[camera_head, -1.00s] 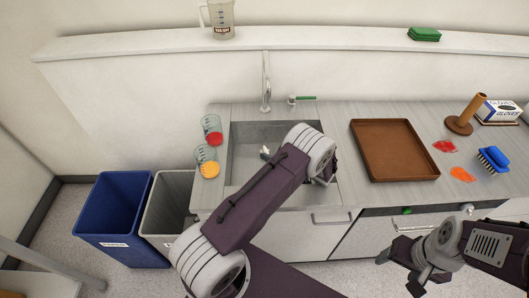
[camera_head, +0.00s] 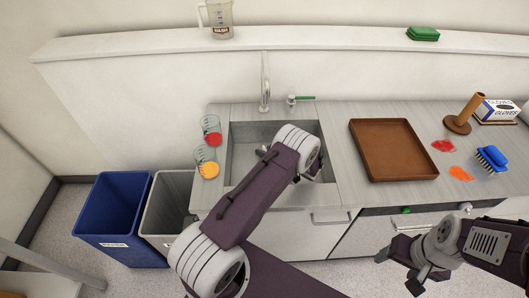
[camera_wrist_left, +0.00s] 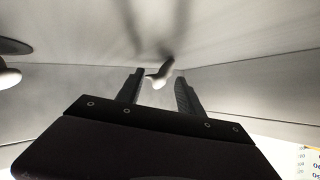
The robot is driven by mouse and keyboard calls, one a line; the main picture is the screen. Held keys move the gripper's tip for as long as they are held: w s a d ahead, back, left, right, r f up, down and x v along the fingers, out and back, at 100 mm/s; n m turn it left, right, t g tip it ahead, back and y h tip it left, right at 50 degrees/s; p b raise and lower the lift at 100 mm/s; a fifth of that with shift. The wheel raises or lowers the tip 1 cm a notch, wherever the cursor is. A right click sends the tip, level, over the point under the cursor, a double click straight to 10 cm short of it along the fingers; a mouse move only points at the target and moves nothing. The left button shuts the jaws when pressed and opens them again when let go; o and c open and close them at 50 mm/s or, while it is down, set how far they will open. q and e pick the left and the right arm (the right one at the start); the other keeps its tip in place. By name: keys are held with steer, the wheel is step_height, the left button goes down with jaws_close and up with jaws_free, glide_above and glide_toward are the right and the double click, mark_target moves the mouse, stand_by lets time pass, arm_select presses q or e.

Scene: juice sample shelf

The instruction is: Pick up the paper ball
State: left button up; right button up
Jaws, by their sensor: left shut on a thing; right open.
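The paper ball (camera_wrist_left: 160,74) is a small white crumpled piece. In the left wrist view it sits between the fingertips of my left gripper (camera_wrist_left: 158,84), which is shut on it. The gripper is inside the grey sink (camera_head: 246,135). In the head view my own left arm hides most of the gripper, and the ball cannot be made out clearly. My right gripper (camera_head: 399,269) is open and empty, in front of the counter at the lower right.
Two beakers with red (camera_head: 212,130) and yellow (camera_head: 206,161) contents stand left of the sink. A brown tray (camera_head: 393,176) lies to its right. A blue bin (camera_head: 118,221) and a grey bin (camera_head: 168,215) stand on the floor at left. The faucet (camera_head: 265,85) rises behind the sink.

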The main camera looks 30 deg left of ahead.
mark_target(266, 150)
arm_select(q)
step_height(266, 150, up, 10)
steer(key=shift+b, duration=0.3)
